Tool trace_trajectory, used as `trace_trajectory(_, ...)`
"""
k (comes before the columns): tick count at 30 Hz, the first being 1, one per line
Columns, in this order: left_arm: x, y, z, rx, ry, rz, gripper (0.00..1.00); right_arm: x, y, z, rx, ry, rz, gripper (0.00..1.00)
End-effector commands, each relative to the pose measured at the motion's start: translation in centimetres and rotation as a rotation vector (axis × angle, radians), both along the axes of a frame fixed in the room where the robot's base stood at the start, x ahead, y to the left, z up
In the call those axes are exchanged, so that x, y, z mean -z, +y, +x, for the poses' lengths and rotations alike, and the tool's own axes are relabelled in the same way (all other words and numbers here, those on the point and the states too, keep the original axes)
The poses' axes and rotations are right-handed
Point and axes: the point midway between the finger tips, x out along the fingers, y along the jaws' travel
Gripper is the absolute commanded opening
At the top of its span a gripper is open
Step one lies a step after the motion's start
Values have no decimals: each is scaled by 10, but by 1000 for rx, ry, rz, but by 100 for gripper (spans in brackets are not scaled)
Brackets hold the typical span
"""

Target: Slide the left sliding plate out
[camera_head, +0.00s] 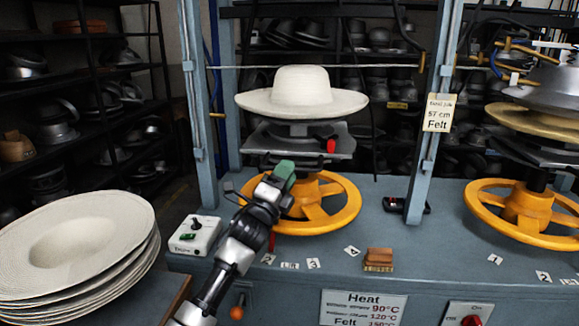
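The left sliding plate (345,143) is a grey metal plate under a cream wide-brimmed hat (300,92) on the left press. A small red part (331,146) shows at its front right. My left gripper (268,162) is just below the front left part of the plate, in front of the yellow handwheel (345,205). Its dark fingers blend into the press, so I cannot tell whether they are open, shut or touching the plate. My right gripper is not in view.
A blue-grey post (425,120) stands right of the left press. A second press with a yellow handwheel (485,205) is at the right. A control box (196,235) sits on the bench, and a stack of cream hats (80,245) fills the lower left.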

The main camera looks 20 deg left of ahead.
Motion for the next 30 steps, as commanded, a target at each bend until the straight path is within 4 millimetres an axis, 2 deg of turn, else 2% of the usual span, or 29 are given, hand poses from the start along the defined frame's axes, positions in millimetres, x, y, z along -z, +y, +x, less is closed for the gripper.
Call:
trace_trajectory(5, -7, -3, 12, 1, 1, -2, 39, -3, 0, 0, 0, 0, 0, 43)
trace_trajectory(14, -7, -3, 13, 1, 1, -2, 39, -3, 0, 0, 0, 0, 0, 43)
trace_trajectory(21, -7, -3, 13, 1, 1, -2, 2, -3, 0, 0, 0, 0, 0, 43)
trace_trajectory(30, -7, -2, 13, 0, 2, -1, 0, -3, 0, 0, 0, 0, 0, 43)
